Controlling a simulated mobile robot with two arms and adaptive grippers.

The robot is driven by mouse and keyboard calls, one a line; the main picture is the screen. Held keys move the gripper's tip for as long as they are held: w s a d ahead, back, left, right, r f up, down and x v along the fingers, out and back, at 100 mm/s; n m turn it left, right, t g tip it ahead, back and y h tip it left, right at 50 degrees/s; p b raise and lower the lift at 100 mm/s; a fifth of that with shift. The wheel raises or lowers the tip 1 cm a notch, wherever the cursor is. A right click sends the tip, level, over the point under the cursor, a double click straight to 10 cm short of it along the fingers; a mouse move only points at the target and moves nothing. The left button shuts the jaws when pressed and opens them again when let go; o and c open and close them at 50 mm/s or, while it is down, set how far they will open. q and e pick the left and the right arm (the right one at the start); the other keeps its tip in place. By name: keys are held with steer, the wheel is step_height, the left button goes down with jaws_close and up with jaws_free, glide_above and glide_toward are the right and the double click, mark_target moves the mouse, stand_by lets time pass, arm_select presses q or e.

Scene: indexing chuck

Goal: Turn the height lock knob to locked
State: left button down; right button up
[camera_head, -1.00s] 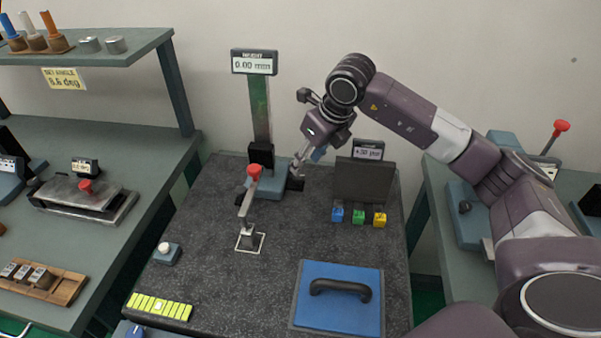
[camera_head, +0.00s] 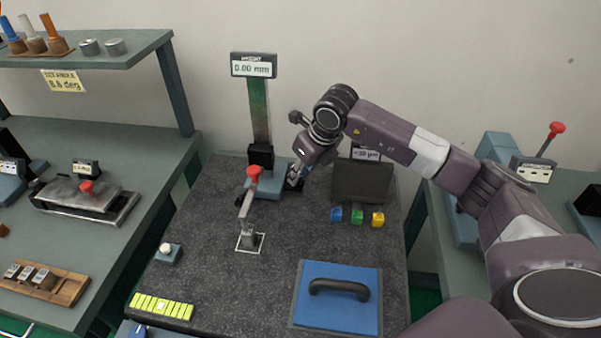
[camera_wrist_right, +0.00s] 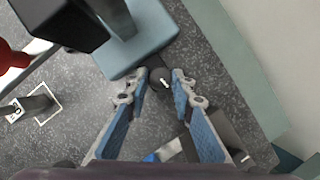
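The height gauge (camera_head: 260,110) stands at the back of the dark granite plate, with a green-black column, a blue base (camera_wrist_right: 140,48) and a display reading 0.00 mm. The height lock knob (camera_wrist_right: 160,80) is small, round and dark with a white mark, at the edge of the base in the right wrist view. My right gripper (camera_wrist_right: 161,77) is open, its two blue-padded fingers on either side of the knob; I cannot tell whether they touch it. In the head view my right gripper (camera_head: 296,177) is beside the base and hides the knob. My left gripper is not in view.
A red-knobbed lever (camera_head: 250,205) stands just left of the gripper. A dark block with a display (camera_head: 360,182) and blue, green and yellow cubes (camera_head: 357,217) are to the right. A blue plate with a handle (camera_head: 338,312) lies in front. The middle of the granite is clear.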

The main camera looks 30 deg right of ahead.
jaws_close()
steer(key=shift+m+b, duration=0.3)
steer(key=shift+a+m+h, duration=0.1)
steer(key=shift+m+h, duration=0.2)
steer(key=shift+m, duration=0.2)
steer(key=o, duration=0.8)
jaws_free()
steer(key=shift+c, duration=0.2)
steer(key=v, duration=1.2)
steer(key=shift+s, duration=0.15)
